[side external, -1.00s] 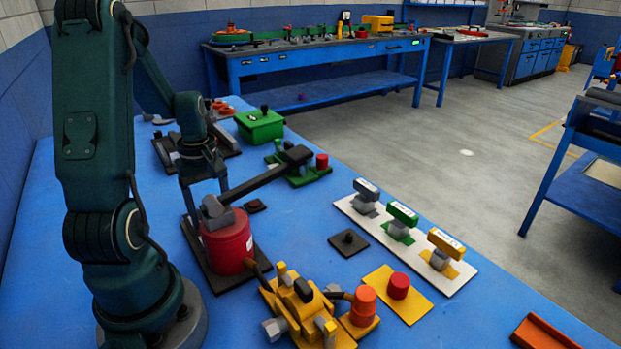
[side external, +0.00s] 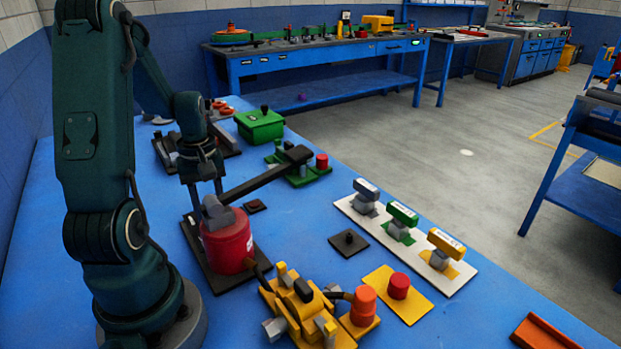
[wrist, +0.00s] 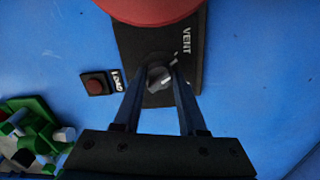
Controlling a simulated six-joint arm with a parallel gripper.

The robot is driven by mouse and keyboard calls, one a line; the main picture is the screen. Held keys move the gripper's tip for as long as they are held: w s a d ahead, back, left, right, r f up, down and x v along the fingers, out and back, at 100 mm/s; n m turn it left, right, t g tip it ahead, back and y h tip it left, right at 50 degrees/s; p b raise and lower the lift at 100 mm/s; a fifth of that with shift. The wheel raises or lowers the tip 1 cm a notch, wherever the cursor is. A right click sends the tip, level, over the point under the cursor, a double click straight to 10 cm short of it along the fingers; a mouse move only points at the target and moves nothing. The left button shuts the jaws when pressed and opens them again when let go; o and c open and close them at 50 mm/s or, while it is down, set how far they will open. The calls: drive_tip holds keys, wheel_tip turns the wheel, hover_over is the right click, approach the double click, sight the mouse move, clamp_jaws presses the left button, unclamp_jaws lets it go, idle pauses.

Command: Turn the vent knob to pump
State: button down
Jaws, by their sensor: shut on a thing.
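The vent knob (wrist: 159,78) is a small grey knob on a dark base plate (wrist: 130,35), beside a red drum (side external: 228,243). In the wrist view, the white word VENT is printed on the plate to the knob's upper right, and a pale mark at the knob points up and right, toward that word. No word "pump" can be read. My gripper (wrist: 160,72) has a finger on each side of the knob and is shut on it. In the side view, my gripper (side external: 206,188) reaches down behind the drum, which hides the knob.
A small dark plate with a red button (wrist: 94,86) marked LOAD lies left of the knob. A long dark lever (side external: 255,176) extends from the drum's top. A yellow pump-like unit (side external: 300,305) stands in front. Three labelled blocks on a white plate (side external: 455,283) stand to the right.

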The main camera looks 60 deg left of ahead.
drive_tip(key=m, duration=0.4)
drive_tip(key=shift+m, duration=0.3)
drive_tip(key=m, duration=0.3)
drive_tip(key=shift+m, duration=0.4)
drive_tip(key=m, duration=0.3)
drive_tip(key=shift+m, duration=2.1)
drive_tip(key=shift+c, duration=2.3)
unclamp_jaws()
